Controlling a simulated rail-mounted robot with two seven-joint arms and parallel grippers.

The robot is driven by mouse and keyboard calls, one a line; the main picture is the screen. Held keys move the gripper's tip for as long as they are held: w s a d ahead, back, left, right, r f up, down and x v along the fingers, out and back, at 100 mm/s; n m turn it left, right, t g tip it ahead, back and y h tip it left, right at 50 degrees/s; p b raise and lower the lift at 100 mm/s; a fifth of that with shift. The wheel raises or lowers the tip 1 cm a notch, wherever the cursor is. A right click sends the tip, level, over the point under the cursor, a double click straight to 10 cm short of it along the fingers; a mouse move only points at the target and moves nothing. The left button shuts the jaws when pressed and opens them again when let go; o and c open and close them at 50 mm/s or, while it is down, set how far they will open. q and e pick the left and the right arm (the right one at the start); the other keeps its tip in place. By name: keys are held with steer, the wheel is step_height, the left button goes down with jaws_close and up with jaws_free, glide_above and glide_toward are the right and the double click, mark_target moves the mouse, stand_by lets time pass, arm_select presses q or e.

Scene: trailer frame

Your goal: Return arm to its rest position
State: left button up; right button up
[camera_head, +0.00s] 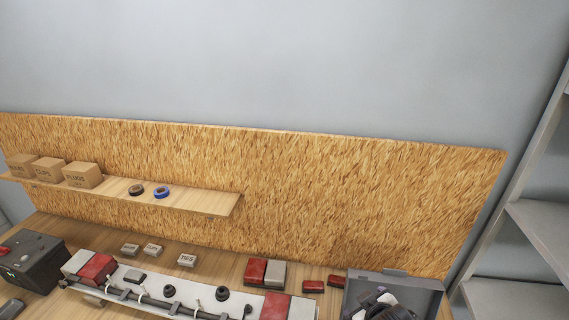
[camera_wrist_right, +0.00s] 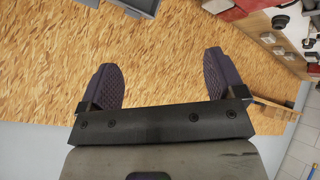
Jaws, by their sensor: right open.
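My right gripper (camera_wrist_right: 163,85) shows in the right wrist view, its two dark ridged fingers wide apart with nothing between them. Behind the gap is the chipboard panel (camera_wrist_right: 165,45); the fingers appear clear of it. That view is upside down, with the bench things along its top edge. I make out neither gripper in the head view. My left gripper is in no frame.
The bench holds a long pale trailer frame (camera_head: 150,293) with red ends, a dark box (camera_head: 32,262) and a grey bin (camera_head: 425,292) with dark items. A shelf (camera_head: 205,200) bears cartons and tape rolls. A metal rack (camera_head: 540,225) stands right. The panel's right half is clear.

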steer(key=s+d+r+m+p, duration=0.1)
steer(key=s+d+m+p, duration=0.15)
steer(key=s, duration=1.25)
arm_select(q)
step_height(320, 180, up, 7)
steer(key=p, duration=0.4)
arm_select(e)
steer(key=s+f+g, duration=0.1)
steer(key=s+f, duration=0.2)
steer(key=s, duration=0.3)
steer(key=s+f+m+g, duration=0.1)
steer(key=s+f+g, duration=0.1)
steer(key=s, duration=0.4)
steer(key=s+f+g, duration=0.2)
steer(key=s+f, duration=0.2)
steer(key=s, duration=0.2)
steer(key=shift+s+f+m+y, duration=0.3)
steer(key=shift+s+f+m, duration=0.05)
steer(key=shift+f, duration=0.05)
arm_select(q)
steer(key=shift+a, duration=0.1)
